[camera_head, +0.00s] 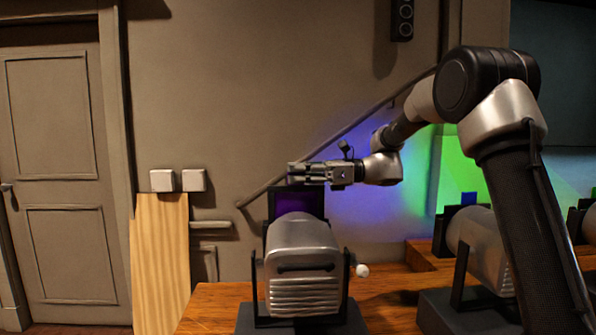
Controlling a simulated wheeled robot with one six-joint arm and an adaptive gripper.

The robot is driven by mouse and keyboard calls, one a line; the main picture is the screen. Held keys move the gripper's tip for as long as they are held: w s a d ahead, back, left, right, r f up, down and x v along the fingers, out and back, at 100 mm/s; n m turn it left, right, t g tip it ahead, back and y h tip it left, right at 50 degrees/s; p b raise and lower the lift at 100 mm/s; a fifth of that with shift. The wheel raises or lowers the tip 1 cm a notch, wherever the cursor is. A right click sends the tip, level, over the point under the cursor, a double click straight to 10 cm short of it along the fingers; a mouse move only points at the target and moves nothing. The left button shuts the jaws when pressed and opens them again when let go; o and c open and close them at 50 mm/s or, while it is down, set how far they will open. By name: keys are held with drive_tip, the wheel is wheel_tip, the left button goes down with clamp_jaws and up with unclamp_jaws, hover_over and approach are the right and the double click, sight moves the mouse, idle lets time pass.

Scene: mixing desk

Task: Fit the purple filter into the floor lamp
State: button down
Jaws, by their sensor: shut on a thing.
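The nearest lamp (302,262) is a silver-grey housing in a dark yoke on a wooden surface, its vented back towards me. A dark frame with a purple filter (294,202) stands upright at the far, front end of this lamp. My gripper (292,173) points left just above the frame's top edge and is shut on the filter. The filter's lower part is hidden behind the lamp housing, so I cannot tell how deep it sits in the holder.
A second lamp (474,240) with a blue tab stands at the right, partly behind my arm. Violet and green light falls on the wall. A sloping handrail (330,143) runs behind my gripper. A wooden board (160,262) and a door (62,170) are at the left.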

sight(299, 198)
drive_tip(key=shift+f, duration=3.3)
drive_tip(key=c, duration=1.5)
unclamp_jaws()
drive_tip(key=shift+d, duration=0.1)
drive_tip(key=d, duration=1.2)
drive_tip(key=shift+r, duration=0.1)
